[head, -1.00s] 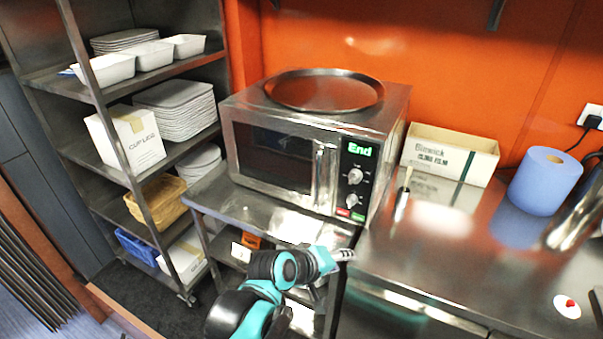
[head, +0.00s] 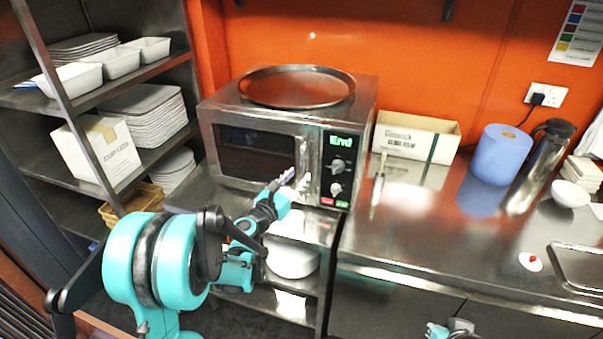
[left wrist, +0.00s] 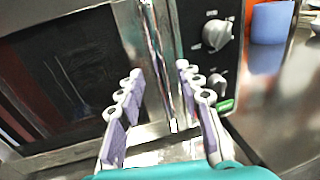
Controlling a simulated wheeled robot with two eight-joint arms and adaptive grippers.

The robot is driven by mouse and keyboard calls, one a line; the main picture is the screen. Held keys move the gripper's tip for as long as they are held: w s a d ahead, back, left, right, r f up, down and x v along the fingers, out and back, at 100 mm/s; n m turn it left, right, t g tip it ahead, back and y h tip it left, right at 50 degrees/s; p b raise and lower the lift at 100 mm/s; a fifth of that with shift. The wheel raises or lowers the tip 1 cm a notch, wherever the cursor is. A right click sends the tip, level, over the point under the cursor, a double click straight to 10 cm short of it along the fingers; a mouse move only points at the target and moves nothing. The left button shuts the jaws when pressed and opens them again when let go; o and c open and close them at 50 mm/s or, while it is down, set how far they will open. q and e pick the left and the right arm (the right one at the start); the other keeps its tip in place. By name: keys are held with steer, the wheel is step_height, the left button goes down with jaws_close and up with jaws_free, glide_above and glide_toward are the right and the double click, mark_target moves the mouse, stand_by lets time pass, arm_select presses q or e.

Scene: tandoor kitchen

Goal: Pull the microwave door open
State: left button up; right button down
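The silver microwave (head: 357,118) stands on a steel counter and shows a green "End" display. Its dark-windowed door (head: 246,148) is shut. The upright metal handle (head: 302,158) is at the door's right edge, next to the knobs. My left gripper (head: 285,178) is in front of the handle. In the left wrist view, my left gripper (left wrist: 160,72) is open, with one finger on each side of the handle (left wrist: 158,45). I cannot tell whether either finger touches it. Part of my right gripper (head: 450,329) shows at the bottom edge; its fingers are not clear.
A round metal tray (head: 297,88) lies on the microwave. A cardboard box (head: 416,137), a blue paper roll (head: 493,155) and a steel flask (head: 540,165) stand to the right. A shelf rack (head: 165,75) with dishes is left. Space before the microwave is open.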

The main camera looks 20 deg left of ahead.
mark_target(301, 173)
arm_select(q)
steer(key=shift+x, duration=2)
jaws_close()
